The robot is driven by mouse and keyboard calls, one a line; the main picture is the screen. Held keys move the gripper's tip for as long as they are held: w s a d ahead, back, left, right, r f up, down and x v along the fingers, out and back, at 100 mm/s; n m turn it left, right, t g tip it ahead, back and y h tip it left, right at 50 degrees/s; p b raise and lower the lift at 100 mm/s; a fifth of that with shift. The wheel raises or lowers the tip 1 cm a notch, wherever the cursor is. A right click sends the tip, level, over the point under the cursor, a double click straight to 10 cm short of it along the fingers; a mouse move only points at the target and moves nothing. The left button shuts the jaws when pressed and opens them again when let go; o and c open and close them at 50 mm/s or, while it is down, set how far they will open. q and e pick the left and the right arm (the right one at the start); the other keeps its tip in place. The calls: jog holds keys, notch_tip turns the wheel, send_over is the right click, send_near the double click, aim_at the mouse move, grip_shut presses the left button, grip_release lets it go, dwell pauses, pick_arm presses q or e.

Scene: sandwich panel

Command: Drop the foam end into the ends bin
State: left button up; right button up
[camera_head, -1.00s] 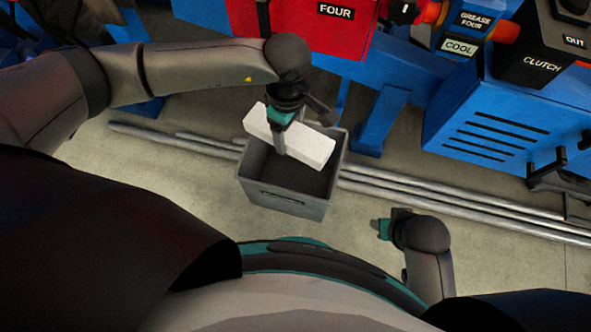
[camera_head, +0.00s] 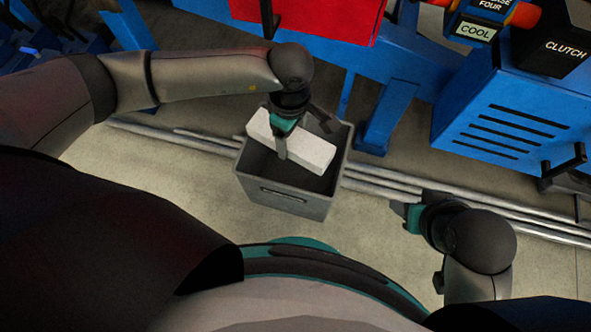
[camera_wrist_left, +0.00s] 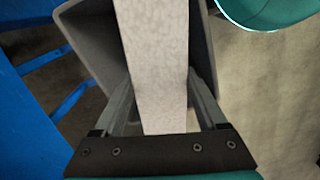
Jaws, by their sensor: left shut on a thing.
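The foam end is a white block (camera_head: 307,151), tilted slightly down to the right in the head view. My left gripper (camera_head: 283,150) is shut on it. The block is over the mouth of a grey bin (camera_head: 285,199) on the floor; its far left end reaches the bin's rim in the picture. In the left wrist view the block (camera_wrist_left: 155,60) runs between the two fingers (camera_wrist_left: 163,115), with the bin's wall (camera_wrist_left: 90,45) behind it. My right gripper (camera_head: 405,212) is to the right of the bin, apart from it; its fingers are too small to read.
Metal pipes (camera_head: 380,180) lie on the floor behind and beside the bin. A blue machine (camera_head: 490,110) and a red panel (camera_head: 320,18) stand beyond. The floor in front of the bin is bare (camera_head: 365,235).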

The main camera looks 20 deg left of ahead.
jog(key=shift+r, duration=0.2)
pick_arm(q)
jog(key=o, duration=1.3)
jog(key=shift+r, duration=0.15)
notch_tip(320, 180, up, 6)
jog(key=p, duration=0.3)
notch_tip(320, 180, up, 9)
jog(key=p, duration=0.3)
pick_arm(e)
notch_tip(320, 180, down, 13)
jog(key=s+g, duration=0.2)
jog(key=shift+s+d+r, duration=0.15)
jog(key=shift+s+d, duration=0.1)
jog(key=shift+s, duration=0.15)
